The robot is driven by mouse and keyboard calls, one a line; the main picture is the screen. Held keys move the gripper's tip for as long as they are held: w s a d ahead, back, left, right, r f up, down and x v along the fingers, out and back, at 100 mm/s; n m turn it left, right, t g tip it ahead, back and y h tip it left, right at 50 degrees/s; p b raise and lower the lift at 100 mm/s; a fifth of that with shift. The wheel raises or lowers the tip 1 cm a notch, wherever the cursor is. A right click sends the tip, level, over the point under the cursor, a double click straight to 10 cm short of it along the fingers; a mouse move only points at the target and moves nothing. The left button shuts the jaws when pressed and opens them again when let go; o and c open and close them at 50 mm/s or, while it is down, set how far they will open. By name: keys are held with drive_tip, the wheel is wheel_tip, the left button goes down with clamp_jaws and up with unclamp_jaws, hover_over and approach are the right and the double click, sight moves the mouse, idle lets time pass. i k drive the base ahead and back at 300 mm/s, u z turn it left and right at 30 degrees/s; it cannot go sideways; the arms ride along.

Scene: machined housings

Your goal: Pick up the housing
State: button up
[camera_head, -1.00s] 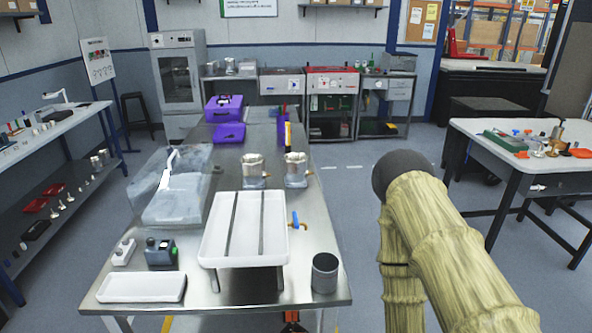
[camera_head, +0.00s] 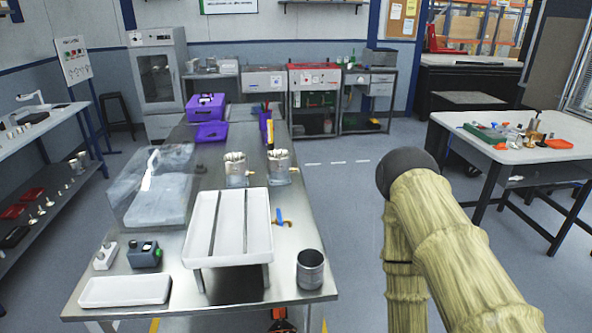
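I cannot tell which one the task means. Both are behind the white raised tray and nothing touches them. My arm, in a pale yellow ribbed cover, fills the lower right, to the right of the table. My gripper is not in view.
The steel table (camera_head: 225,290) also carries a white raised tray (camera_head: 202,238), a clear cover (camera_head: 150,195), a flat white tray (camera_head: 125,291), a grey cup (camera_head: 310,270) and purple bins (camera_head: 205,108). A cluttered side table (camera_head: 450,120) stands right. Open floor lies between the tables.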

sight(279, 162)
drive_tip(key=z, duration=1.45)
drive_tip(key=i, duration=2.65)
drive_tip(key=u, duration=2.35)
drive_tip(key=i, duration=0.45)
